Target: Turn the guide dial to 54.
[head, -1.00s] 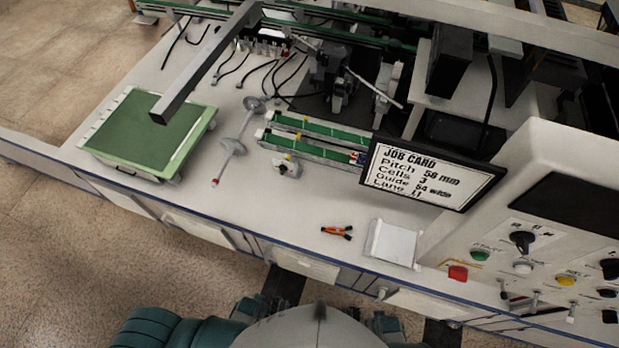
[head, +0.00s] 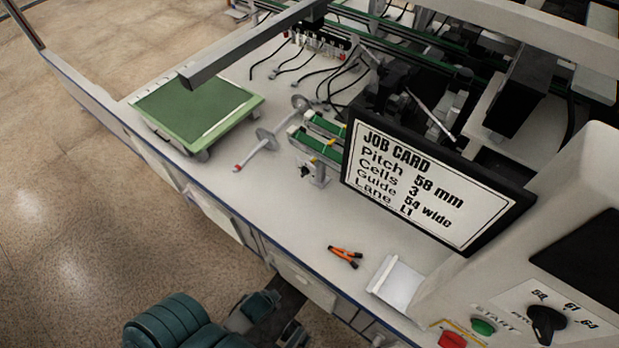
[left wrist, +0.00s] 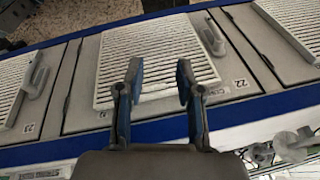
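A black rotary knob (head: 547,322) on the right panel has a scale around it with 61 and 64 readable; its label is partly cut and seems to start with "PIT". A small black knob (head: 304,171) sits at the near end of the green rails (head: 322,150); no scale is readable there, and I cannot tell if it is the guide dial. The job card (head: 430,187) reads Pitch 58 mm, Cells 3, Guide 54 wide, Lane L1. My left gripper (left wrist: 160,82) is open and empty before the cabinet fronts in the left wrist view. My right gripper is not in view.
A green-topped box (head: 195,108) and a grey spindle (head: 265,139) stand further left. Green (head: 483,326) and red (head: 452,340) buttons are on the panel. Bare bench lies before the rails.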

